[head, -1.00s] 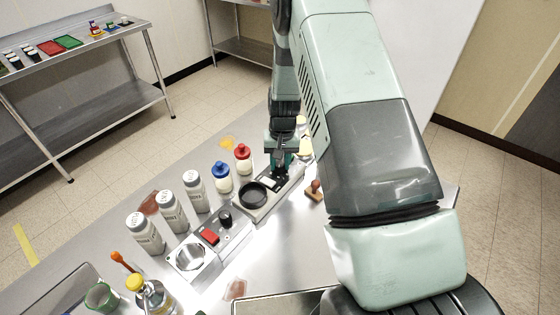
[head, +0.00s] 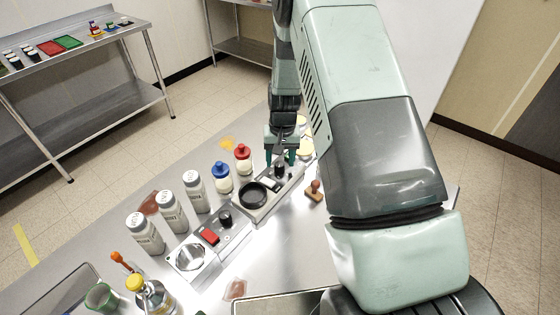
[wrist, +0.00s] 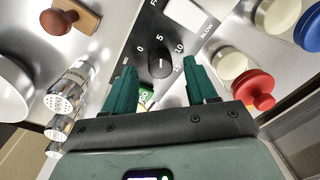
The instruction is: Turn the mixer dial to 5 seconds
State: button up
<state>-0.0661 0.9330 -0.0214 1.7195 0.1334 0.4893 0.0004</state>
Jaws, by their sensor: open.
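The mixer (head: 262,211) is a long pale unit with a round black cup and, at its far end, a black dial (head: 279,170). In the wrist view the dial (wrist: 161,66) shows between my fingers, with 0, 5, 10 and 15 printed around it. A small pale mark is on the dial's face, seemingly on the side toward the 5; its exact angle is hard to read. My gripper (head: 280,159) is open above the dial, apart from it, one finger on each side in the wrist view (wrist: 160,72).
A wooden-handled stamp (head: 314,190) stands right of the mixer. Red-capped (head: 243,158) and blue-capped (head: 221,177) bottles stand on its left, with several grey-white shakers (head: 172,212) nearer. A second unit with a red switch (head: 209,236) and steel bowl (head: 190,259) sits nearer the front.

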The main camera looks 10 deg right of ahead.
notch_tip(320, 180, up, 9)
jog(key=shift+d+r, duration=0.15)
jog(key=shift+d, duration=0.1)
dwell(0.3)
notch_tip(320, 180, up, 13)
jog(key=t, duration=0.1)
send_over(282, 164)
jog(key=s, duration=0.4)
jog(key=s+r+t, duration=0.2)
jog(key=s+r, duration=0.6)
jog(key=r, duration=0.1)
jog(key=s+d+r+t, duration=0.1)
jog(key=s+r, duration=0.2)
jog(key=s, duration=0.6)
jog(key=s+d+r+n+t, duration=0.1)
jog(key=s+r, duration=0.2)
jog(key=s, duration=0.6)
jog(key=shift+d+r+t+h, duration=0.25)
jog(key=shift+t+h, duration=0.05)
jog(key=shift+w, duration=0.1)
